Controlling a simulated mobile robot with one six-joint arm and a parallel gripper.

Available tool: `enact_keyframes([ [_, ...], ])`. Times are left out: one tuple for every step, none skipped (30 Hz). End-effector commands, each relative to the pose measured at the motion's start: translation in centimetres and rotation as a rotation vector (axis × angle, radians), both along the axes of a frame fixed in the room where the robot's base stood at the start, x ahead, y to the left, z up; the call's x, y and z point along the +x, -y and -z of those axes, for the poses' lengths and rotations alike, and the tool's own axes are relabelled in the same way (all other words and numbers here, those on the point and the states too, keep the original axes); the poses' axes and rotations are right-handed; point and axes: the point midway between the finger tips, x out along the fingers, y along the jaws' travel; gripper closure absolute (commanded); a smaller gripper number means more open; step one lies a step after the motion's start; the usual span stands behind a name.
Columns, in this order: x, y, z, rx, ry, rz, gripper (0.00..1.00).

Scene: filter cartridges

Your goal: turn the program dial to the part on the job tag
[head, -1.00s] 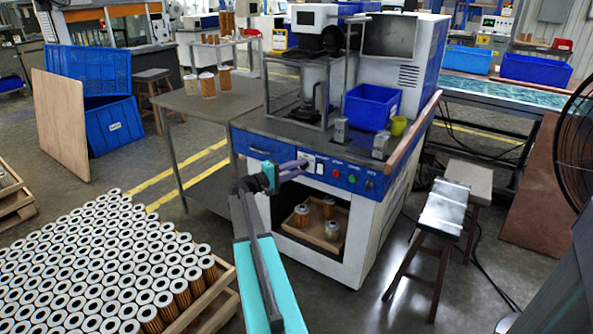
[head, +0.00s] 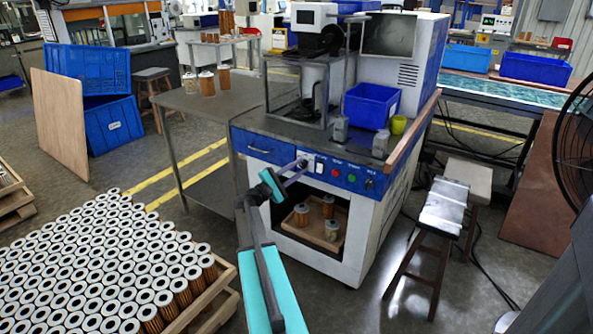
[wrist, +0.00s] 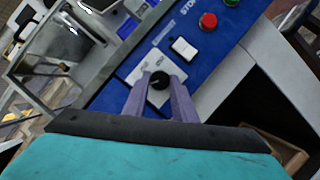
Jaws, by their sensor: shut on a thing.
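The program dial is a small black knob (wrist: 159,80) on a white plate (wrist: 146,67) on the machine's blue front panel. In the wrist view my gripper (wrist: 160,82) has its two purple fingers on either side of the knob, shut on it. A pale pointer mark shows on the knob, but the plate's lettering is too small to read. In the head view my gripper (head: 297,168) reaches the panel's left part, where the fingers largely hide the dial. I cannot make out a job tag for certain in either view.
A white switch (wrist: 184,48) and a red button (wrist: 208,20) sit beside the dial on the panel. Below is an open bay with a wooden tray (head: 311,232) of filters. A pallet of many filters (head: 110,265) lies at the left. A stool (head: 440,212) stands right.

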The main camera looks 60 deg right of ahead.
Motion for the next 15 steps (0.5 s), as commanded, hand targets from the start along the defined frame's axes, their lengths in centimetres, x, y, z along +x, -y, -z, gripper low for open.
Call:
enact_keyframes([
  [-0.12,0.26,-0.24,-0.003,-0.003,0.001,0.98],
  [-0.11,0.25,-0.24,-0.002,-0.004,0.001,0.98],
  [-0.12,0.25,-0.25,-0.002,-0.004,0.001,0.98],
  [-0.12,0.25,-0.25,-0.002,-0.004,0.001,0.98],
  [-0.12,0.25,-0.25,-0.002,-0.004,0.001,0.98],
  [-0.11,0.25,-0.26,-0.003,-0.003,0.001,0.98],
  [-0.1,0.25,-0.25,-0.003,-0.003,0.001,0.98],
  [-0.09,0.24,-0.26,-0.003,-0.003,0.001,0.98],
  [-0.1,0.25,-0.27,-0.003,-0.003,0.001,0.98],
  [-0.1,0.24,-0.26,-0.003,-0.003,0.001,0.74],
  [-0.09,0.23,-0.27,-0.003,-0.003,0.001,0.69],
  [-0.08,0.21,-0.26,-0.003,-0.003,0.001,0.62],
  [-0.07,0.19,-0.24,-0.003,-0.002,0.0,0.57],
  [-0.06,0.17,-0.22,-0.003,-0.002,0.0,0.57],
  [-0.05,0.14,-0.19,-0.002,-0.002,0.001,0.57],
])
